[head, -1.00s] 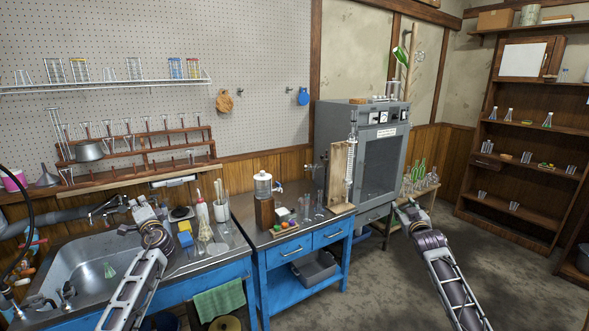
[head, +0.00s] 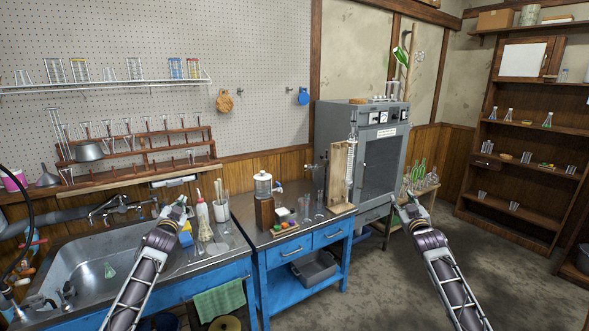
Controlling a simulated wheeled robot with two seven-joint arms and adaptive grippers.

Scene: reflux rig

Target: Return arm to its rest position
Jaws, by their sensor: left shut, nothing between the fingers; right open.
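My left gripper (head: 178,209) is over the counter at the sink's right edge, in front of the blue sponge. It is shut and holds nothing. My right gripper (head: 411,205) is in front of the small bench with green bottles, right of the grey cabinet. It is open and empty. The reflux stand (head: 341,177), a wooden board with a glass column, stands on the blue workbench (head: 292,252), between my two grippers and farther back.
The metal sink (head: 95,266) lies below and left of my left arm. A squeeze bottle (head: 202,213) and glassware stand close to the right of my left gripper. The grey cabinet (head: 370,165) stands behind the workbench. The floor (head: 390,285) between the workbench and my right arm is clear.

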